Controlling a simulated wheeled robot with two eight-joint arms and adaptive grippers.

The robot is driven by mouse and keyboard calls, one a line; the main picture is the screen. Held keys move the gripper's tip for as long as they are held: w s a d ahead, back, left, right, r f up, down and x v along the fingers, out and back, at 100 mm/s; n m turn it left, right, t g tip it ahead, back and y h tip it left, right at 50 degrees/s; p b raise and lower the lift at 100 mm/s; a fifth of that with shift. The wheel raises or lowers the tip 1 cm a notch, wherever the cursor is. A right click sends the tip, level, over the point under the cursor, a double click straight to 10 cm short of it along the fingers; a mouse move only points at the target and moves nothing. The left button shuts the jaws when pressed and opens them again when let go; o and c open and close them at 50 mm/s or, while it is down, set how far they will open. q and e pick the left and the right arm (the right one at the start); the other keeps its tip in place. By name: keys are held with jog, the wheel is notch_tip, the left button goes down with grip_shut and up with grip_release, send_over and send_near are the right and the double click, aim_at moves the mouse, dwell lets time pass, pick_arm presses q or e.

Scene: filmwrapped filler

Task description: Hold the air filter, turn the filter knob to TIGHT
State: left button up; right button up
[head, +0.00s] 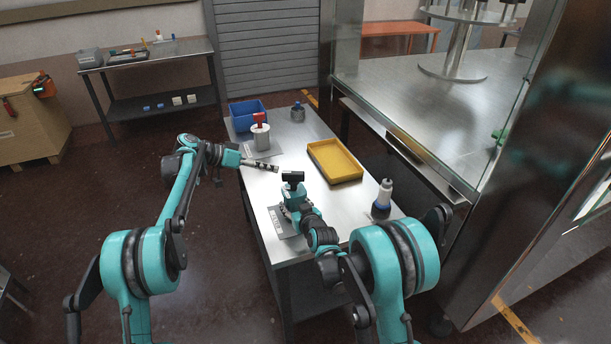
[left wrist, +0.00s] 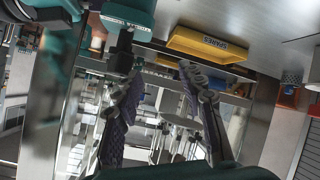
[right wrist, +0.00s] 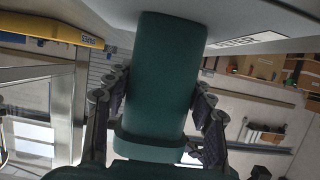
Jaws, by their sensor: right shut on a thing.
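The air filter (head: 292,194) is a teal body with a black knob (head: 292,177) on top. It stands on a grey labelled mat (head: 283,224) near the table's front left. My right gripper (head: 291,207) is shut on the teal body, which fills the space between its fingers in the right wrist view (right wrist: 165,80). My left gripper (head: 271,167) is open and empty, to the left of and beyond the knob, apart from it. In the left wrist view the knob (left wrist: 122,48) hangs near the left finger. I cannot read the knob's setting.
A yellow tray (head: 312,153) lies right of the filter. A white canister with a red top (head: 260,138), a blue bin (head: 235,118) and a grey jar (head: 297,113) stand at the far end.

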aim_at(293, 176)
pick_arm(q)
jog(key=s+d+m+g+h, duration=0.1)
jog(key=d+m+g+h, duration=0.1)
jog(key=d+m, duration=0.1)
jog(key=s+d+m+g+h, duration=0.1)
jog(key=d+m+h, duration=0.1)
jog(key=d+m, duration=0.2)
jog(key=s+d+f+m+g+h, duration=0.1)
jog(key=d+m+g+h, duration=0.1)
jog(key=d, duration=0.3)
jog(key=shift+s+d+m+g+h, duration=0.1)
jog(key=shift+s+m+g+h, duration=0.25)
jog(key=shift+m, duration=0.45)
